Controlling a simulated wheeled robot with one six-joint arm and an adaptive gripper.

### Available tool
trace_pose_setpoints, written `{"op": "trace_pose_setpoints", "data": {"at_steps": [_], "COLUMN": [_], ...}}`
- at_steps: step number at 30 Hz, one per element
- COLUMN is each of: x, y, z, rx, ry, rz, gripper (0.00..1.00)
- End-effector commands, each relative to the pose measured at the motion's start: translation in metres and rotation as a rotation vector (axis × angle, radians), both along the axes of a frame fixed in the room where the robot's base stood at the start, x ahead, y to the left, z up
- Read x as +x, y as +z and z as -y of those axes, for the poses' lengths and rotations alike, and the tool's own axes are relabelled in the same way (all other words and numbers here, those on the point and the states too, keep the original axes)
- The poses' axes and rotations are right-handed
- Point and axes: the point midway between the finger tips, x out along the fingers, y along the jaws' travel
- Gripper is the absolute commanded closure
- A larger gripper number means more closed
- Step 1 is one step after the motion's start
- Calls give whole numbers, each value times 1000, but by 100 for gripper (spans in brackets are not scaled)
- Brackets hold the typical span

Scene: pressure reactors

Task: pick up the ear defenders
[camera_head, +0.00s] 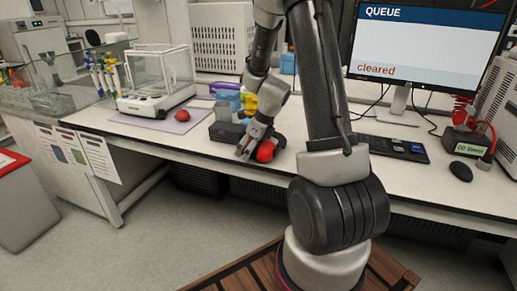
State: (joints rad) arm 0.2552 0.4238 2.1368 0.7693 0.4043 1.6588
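A red rounded thing (265,152), which looks like a cup of the ear defenders, is at the bench's front edge, directly beside my gripper (250,147). The rest of its shape is hidden behind my gripper. My gripper points down at the bench top, its fingers close against or around the red thing. I cannot tell whether they grip it. A second small red rounded thing (156,115) lies on the grey-purple mat (178,123); it is too small to tell what it is.
A balance with a clear draft shield (157,85) stands at the left. A dark grey box (226,132) and coloured boxes (230,97) are close behind my gripper. A monitor (425,45), keyboard (393,147) and mouse (461,171) occupy the right.

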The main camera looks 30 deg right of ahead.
Motion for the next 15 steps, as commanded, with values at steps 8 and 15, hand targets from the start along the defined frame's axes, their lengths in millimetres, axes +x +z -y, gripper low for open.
{"op": "trace_pose_setpoints", "data": {"at_steps": [8,15], "x": [-1,-1], "y": [-1,0], "z": [0,0], "rx": [0,0], "ry": [0,0], "rz": [-2,-2], "gripper": [44,44]}}
